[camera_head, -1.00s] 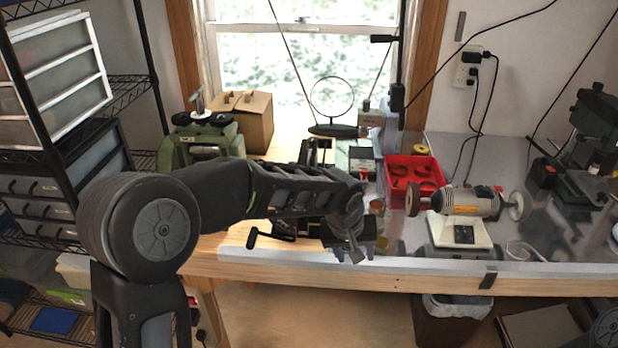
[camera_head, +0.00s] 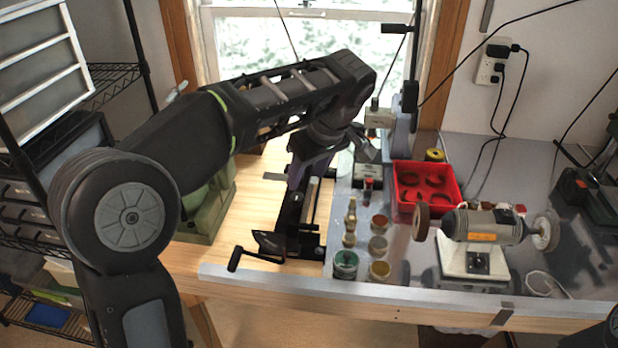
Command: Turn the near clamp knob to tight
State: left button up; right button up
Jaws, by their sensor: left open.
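A black clamp-like device (camera_head: 290,238) sits on the wooden bench top, left of centre near the front edge. A black crank-like handle (camera_head: 236,259) sticks out from its near left side. I cannot tell for sure which part is the near clamp knob. My left gripper (camera_head: 306,174) is open and points down above the far part of this device. No object shows between its fingers. The arm and gripper hide part of the device's far end, and I cannot tell whether the fingers touch it. My right gripper is not in view.
Small jars (camera_head: 345,263) stand just right of the device. A red bin (camera_head: 425,186) and a bench grinder (camera_head: 480,238) stand further right. A green machine (camera_head: 208,212) stands to the left, partly behind my arm. The front bench strip is mostly clear.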

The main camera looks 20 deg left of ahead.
aim_at(298, 196)
pick_arm(q)
jog(key=p+x, duration=0.1)
jog(key=x, duration=0.6)
jog(key=shift+f, duration=0.45)
jog(key=shift+c, duration=0.2)
grip_shut()
dwell(0.3)
